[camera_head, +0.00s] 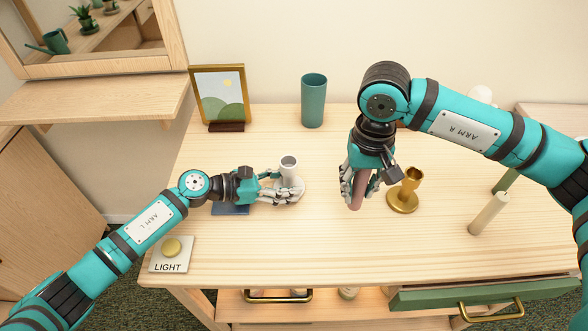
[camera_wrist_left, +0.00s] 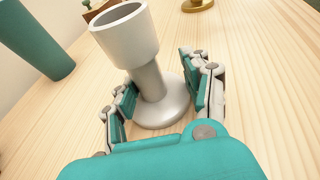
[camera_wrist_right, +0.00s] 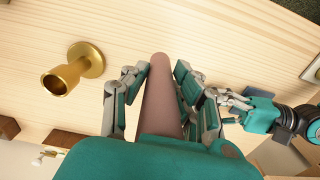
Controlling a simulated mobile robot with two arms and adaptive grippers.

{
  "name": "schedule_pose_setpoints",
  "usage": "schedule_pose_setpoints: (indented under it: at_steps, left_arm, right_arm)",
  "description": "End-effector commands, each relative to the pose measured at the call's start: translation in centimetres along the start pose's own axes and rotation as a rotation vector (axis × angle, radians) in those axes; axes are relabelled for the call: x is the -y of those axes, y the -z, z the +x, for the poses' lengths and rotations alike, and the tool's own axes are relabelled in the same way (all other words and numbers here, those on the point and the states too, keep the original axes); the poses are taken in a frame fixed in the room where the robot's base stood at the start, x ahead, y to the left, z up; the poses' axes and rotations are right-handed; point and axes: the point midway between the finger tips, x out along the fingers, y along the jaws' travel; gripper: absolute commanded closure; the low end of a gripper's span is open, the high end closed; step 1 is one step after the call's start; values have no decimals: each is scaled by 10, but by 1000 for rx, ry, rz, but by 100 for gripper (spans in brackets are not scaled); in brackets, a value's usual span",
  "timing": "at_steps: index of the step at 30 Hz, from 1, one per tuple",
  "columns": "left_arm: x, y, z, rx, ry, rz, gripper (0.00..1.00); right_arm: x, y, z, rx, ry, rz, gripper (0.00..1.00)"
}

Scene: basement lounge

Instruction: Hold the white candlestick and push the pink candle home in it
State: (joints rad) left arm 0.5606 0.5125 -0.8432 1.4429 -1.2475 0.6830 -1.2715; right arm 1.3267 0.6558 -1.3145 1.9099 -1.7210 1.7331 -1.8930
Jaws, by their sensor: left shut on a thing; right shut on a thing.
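The white candlestick (camera_head: 288,166) stands upright on the table, its socket empty. My left gripper (camera_head: 284,188) is shut on its stem, low near the base. In the left wrist view the candlestick (camera_wrist_left: 150,78) shows its open cup, and the fingers of my left gripper (camera_wrist_left: 160,88) are on both sides of the stem. My right gripper (camera_head: 358,186) is shut on the pink candle (camera_head: 357,192) and holds it to the right of the candlestick, apart from it. In the right wrist view the candle (camera_wrist_right: 160,95) lies between the fingers of my right gripper (camera_wrist_right: 155,85).
A brass candlestick (camera_head: 404,195) stands just right of the pink candle. A cream candle (camera_head: 489,213) is further right. A teal cup (camera_head: 313,100) and a framed picture (camera_head: 220,95) stand at the back. A LIGHT button panel (camera_head: 171,255) is at the front left. The front middle is clear.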

Motion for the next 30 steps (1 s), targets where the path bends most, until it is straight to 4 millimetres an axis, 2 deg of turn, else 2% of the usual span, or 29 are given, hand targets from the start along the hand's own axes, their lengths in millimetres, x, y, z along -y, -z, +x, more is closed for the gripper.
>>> schedule_pose_setpoints:
  at_steps: [1, 6, 12, 16, 20, 27, 30]
  left_arm:
    - [0, 1, 0, -2, 0, 0, 70]
    - [0, 2, 0, -3, -1, 0, 70]
    - [0, 3, 0, -5, -2, 1, 70]
    - [0, 3, 0, -5, -1, 0, 70]
    - [0, 3, 0, -6, -1, 0, 70]
    - [0, 3, 0, -6, 0, 0, 70]
    - [1, 3, 0, -6, 0, 0, 70]
  right_arm:
    - [23, 21, -13, -8, 2, 4, 100]
    - [79, 68, -50, -8, -1, 32, 100]
    - [122, 95, -85, -4, 0, 65, 100]
    - [134, 102, -96, -2, 0, 76, 100]
    - [138, 104, -91, 2, -1, 79, 100]
    - [138, 104, -49, 4, -1, 80, 100]
    - [138, 104, -37, 1, 0, 81, 100]
